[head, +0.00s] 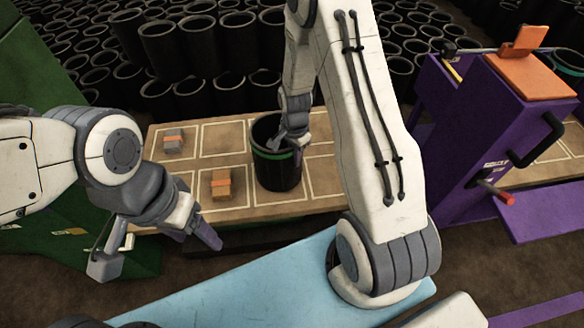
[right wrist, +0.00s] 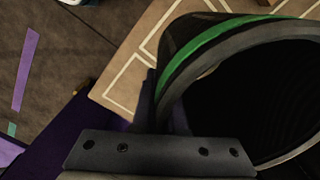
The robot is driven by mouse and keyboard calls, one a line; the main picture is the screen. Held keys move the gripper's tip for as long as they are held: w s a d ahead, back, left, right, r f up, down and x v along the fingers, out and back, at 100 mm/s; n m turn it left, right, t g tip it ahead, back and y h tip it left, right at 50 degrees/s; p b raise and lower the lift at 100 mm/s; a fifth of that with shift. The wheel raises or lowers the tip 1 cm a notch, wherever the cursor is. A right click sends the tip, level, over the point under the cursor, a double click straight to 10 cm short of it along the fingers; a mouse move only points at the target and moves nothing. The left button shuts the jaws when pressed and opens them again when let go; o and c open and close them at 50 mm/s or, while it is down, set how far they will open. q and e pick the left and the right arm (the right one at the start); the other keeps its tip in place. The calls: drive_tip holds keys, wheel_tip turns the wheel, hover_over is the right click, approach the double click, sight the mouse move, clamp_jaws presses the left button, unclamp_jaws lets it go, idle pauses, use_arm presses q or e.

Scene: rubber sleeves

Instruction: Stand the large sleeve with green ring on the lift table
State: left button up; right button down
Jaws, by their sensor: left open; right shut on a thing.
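The large black sleeve with a green ring (head: 277,172) is upright over the squared wooden board, its open end up. I cannot tell whether its foot touches the board. My right gripper (head: 292,140) is shut on its rim. In the right wrist view the sleeve (right wrist: 205,46) fills the right side, with its dark mouth facing the camera. My left gripper (head: 207,236) is open and empty, in front of the board and left of the sleeve. A purple stand with an orange top plate (head: 530,78) is at the right; I cannot tell whether it is the lift table.
The wooden board (head: 236,205) carries an orange-banded grey block (head: 173,142) and an orange block (head: 221,186). Many black sleeves (head: 160,45) stand behind. A light blue flat surface (head: 235,290) lies in front. A red-tipped lever (head: 507,198) sticks out from the purple stand.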

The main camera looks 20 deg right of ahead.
sight(293, 168)
drive_tip(key=shift+a+f+b, duration=0.2)
drive_tip(key=shift+f+b, duration=0.2)
drive_tip(key=shift+f, duration=1.8)
drive_tip(key=c, duration=1)
unclamp_jaws()
drive_tip(key=shift+o, duration=0.2)
